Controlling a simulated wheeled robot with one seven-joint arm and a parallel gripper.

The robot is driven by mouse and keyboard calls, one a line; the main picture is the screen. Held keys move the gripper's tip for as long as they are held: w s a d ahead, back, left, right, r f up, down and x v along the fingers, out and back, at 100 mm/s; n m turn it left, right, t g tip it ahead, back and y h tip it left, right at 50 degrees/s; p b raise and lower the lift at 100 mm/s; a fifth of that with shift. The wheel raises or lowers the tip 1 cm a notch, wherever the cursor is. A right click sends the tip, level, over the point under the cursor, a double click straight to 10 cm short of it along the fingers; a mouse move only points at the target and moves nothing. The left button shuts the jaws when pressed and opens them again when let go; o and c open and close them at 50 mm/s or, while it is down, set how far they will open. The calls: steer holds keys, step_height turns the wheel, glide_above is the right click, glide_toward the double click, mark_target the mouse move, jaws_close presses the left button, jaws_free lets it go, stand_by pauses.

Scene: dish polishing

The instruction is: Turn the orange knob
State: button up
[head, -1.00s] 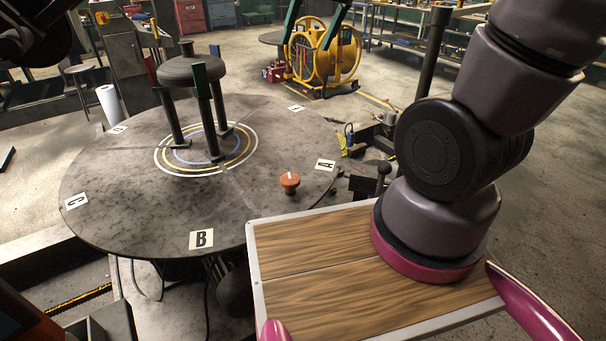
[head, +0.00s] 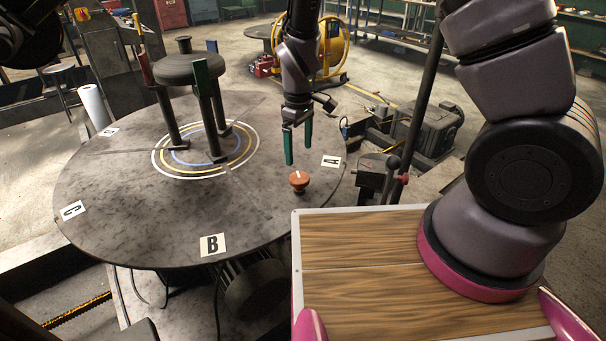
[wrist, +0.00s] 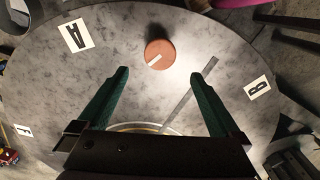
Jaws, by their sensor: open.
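The orange knob (head: 299,180) sits near the right front edge of the round grey table (head: 110,205), between labels A and B. It has a pale mark on its top. It also shows in the wrist view (wrist: 160,54), ahead of the fingertips and roughly between their lines. My gripper (head: 298,158) has green fingers, points down and is open and empty. It is just above and behind the knob in the head view, apart from it. In the wrist view, my gripper (wrist: 162,73) has its fingers wide apart.
A dark stand (head: 190,70) with several posts rises from the table's ringed centre. Labels A (head: 331,162), B (head: 213,245) and C (head: 73,210) lie on the table. Machinery (head: 430,130) stands beyond the table's right edge. The tabletop around the knob is clear.

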mark_target(299, 177)
step_height(299, 177, down, 10)
steer(key=shift+r, duration=0.25)
steer(key=c, duration=1.3)
steer(key=shift+m, duration=0.4)
steer(key=m, duration=0.4)
steer(key=shift+m, duration=0.3)
steer(key=m, duration=1.3)
steer(key=shift+m, duration=0.4)
